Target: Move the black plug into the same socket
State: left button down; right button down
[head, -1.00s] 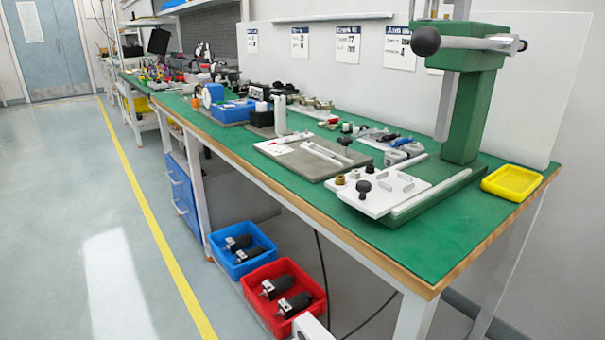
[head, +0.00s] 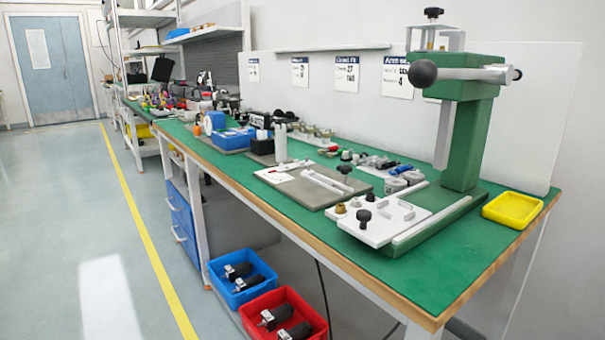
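A white plate (head: 378,229) lies on the near part of the green bench, with a black knob-like piece (head: 364,216) standing upright on it. Another black-topped piece (head: 345,170) stands on the grey board (head: 333,192) farther along. I cannot tell which black piece is the plug, and no socket is clear at this size. Black cylindrical parts with metal ends lie in the blue bin (head: 259,290) and the red bin (head: 318,317) below the bench. Neither of my grippers is in view.
The green bench (head: 440,290) has a bare front strip with a wooden edge. A green press (head: 470,130) with a black-knobbed lever stands at the right, beside a yellow tray (head: 512,209). Clutter fills the bench's far end. The floor at left is clear, with a yellow line (head: 150,240).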

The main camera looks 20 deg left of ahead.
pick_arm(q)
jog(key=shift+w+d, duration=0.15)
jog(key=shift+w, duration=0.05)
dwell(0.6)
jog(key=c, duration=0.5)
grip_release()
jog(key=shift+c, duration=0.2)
